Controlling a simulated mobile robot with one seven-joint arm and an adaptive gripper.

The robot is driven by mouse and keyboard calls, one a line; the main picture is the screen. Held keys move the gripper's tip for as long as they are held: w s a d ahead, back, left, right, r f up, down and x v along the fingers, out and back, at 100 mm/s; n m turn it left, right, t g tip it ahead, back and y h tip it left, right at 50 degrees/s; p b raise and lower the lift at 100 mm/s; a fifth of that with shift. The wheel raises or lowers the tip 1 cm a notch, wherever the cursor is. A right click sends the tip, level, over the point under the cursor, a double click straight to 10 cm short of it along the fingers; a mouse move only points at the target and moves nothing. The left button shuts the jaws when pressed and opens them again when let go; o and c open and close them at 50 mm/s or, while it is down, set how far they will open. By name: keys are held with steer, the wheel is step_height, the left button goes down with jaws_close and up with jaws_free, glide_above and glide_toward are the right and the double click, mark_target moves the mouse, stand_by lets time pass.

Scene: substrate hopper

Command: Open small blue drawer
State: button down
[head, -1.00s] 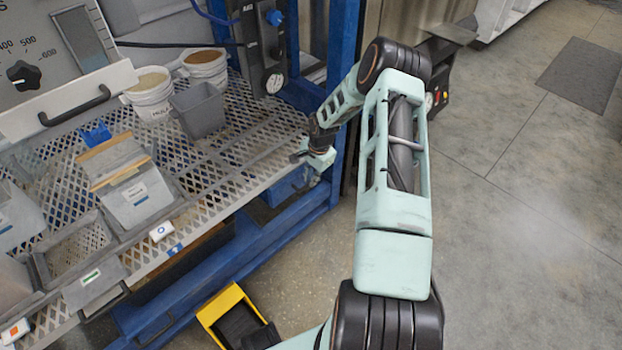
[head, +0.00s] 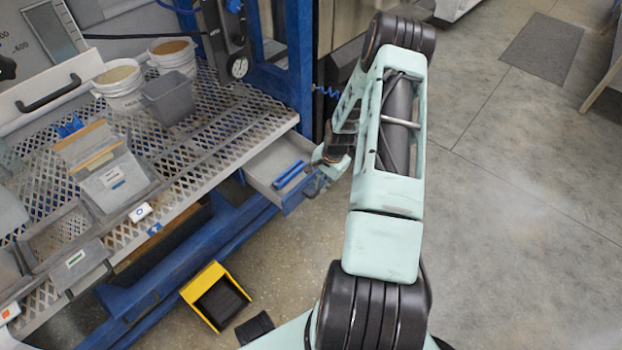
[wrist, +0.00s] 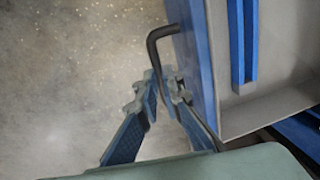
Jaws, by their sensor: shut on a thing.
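The small blue drawer (head: 264,168) is pulled out from under the right end of the mesh bench, showing its grey inside with blue bars (head: 290,174). In the wrist view its blue front (wrist: 195,55) stands upright with a black bent handle (wrist: 155,42) on it. My gripper (wrist: 161,92) is shut on the handle, one finger on each side of the bar.
The mesh bench (head: 215,130) holds white buckets (head: 118,86), a grey bin (head: 168,97) and clear-fronted bins. A yellow-edged container (head: 215,297) stands on the floor below. The floor to the right of my arm is open.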

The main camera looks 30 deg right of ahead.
steer(key=shift+s+d+r, duration=0.1)
steer(key=shift+s+d, duration=0.05)
steer(key=shift+s, duration=0.35)
steer(key=shift+s+d, duration=0.15)
steer(key=shift+s, duration=0.3)
steer(key=c, duration=2)
jaws_free()
steer(key=shift+w+a+f, duration=0.1)
steer(key=shift+w+f, duration=0.05)
steer(key=shift+f, duration=0.05)
steer(key=shift+c, duration=0.2)
steer(key=shift+r, duration=0.1)
step_height(320, 180, up, 12)
steer(key=s+d+p, duration=0.1)
steer(key=s+p, duration=0.1)
steer(key=p, duration=0.6)
steer(key=shift+r, duration=0.1)
step_height(320, 180, up, 12)
steer(key=s, duration=0.2)
steer(key=shift+d, duration=0.35)
